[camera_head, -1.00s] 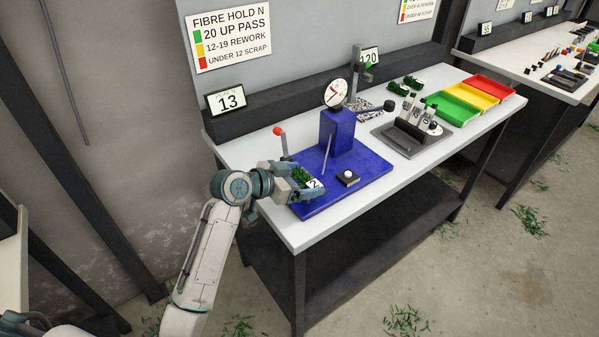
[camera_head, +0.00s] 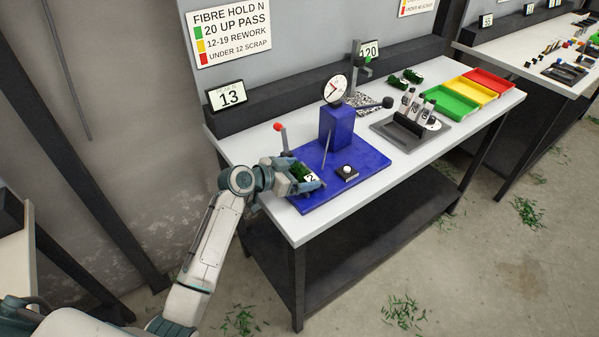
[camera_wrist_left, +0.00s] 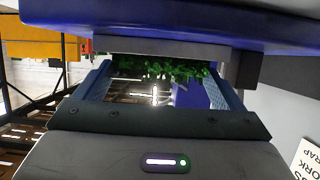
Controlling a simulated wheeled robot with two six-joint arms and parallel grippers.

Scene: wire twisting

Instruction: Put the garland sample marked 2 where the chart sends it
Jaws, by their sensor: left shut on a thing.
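The green garland sample marked 2 (camera_head: 302,173) is held in my left gripper (camera_head: 308,180), over the front left part of the blue test stand (camera_head: 330,185). Green strands of the sample show between the fingers in the left wrist view (camera_wrist_left: 160,68). The chart (camera_head: 230,37) reads 20 up pass in green, 12-19 rework in yellow, under 12 scrap in red. A small display (camera_head: 227,96) reads 13. Green (camera_head: 450,106), yellow (camera_head: 472,94) and red (camera_head: 490,80) trays stand at the table's far right. My right gripper is not in view.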

